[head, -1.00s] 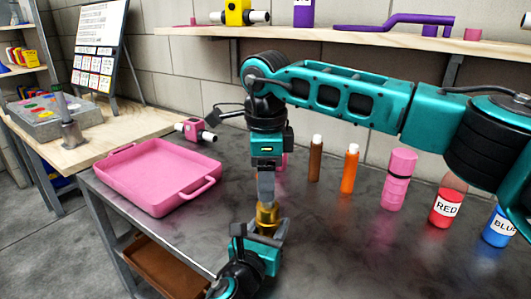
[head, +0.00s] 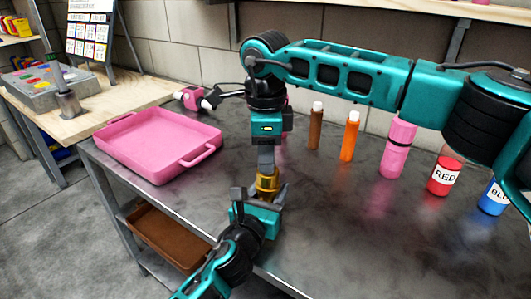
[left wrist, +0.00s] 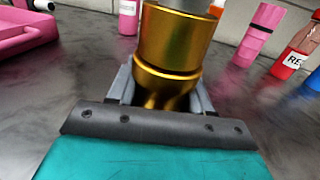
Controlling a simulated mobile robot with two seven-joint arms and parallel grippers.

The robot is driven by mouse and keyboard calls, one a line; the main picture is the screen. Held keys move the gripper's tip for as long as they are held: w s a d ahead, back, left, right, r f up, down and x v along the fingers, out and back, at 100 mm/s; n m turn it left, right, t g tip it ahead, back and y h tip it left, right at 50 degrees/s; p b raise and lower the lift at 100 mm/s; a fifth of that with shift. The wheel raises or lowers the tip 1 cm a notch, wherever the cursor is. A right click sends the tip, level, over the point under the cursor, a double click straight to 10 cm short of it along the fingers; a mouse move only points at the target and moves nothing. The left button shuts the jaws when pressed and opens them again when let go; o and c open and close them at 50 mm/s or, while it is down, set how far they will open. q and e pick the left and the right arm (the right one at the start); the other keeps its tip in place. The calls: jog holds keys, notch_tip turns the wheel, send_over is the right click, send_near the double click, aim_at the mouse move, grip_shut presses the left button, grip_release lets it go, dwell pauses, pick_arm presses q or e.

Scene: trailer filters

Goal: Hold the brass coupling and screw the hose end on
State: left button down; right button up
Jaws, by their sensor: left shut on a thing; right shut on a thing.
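The brass coupling (head: 267,184) stands upright above the grey table. It fills the upper middle of the left wrist view (left wrist: 172,48). My left gripper (head: 268,197) is shut on its narrower lower part from below, with its fingers on either side in the left wrist view (left wrist: 160,92). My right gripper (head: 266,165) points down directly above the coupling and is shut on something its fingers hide. A grey part (left wrist: 192,4) meets the coupling's top in the left wrist view. I cannot make out the hose end or whether its thread is engaged.
A pink tray (head: 160,165) lies at the table's left. Along the back stand brown (head: 315,128), orange (head: 349,138) and pink (head: 396,150) bottles, then red (head: 445,173) and blue (head: 494,197) labelled bottles. Bare table lies right of the grippers.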

grip_shut()
jog(key=o, duration=0.8)
grip_release()
jog(key=shift+c, duration=0.2)
jog(key=r, duration=0.8)
jog(key=s+r, duration=0.1)
jog(key=r, duration=0.3)
pick_arm(q)
jog(key=shift+c, duration=2)
grip_release()
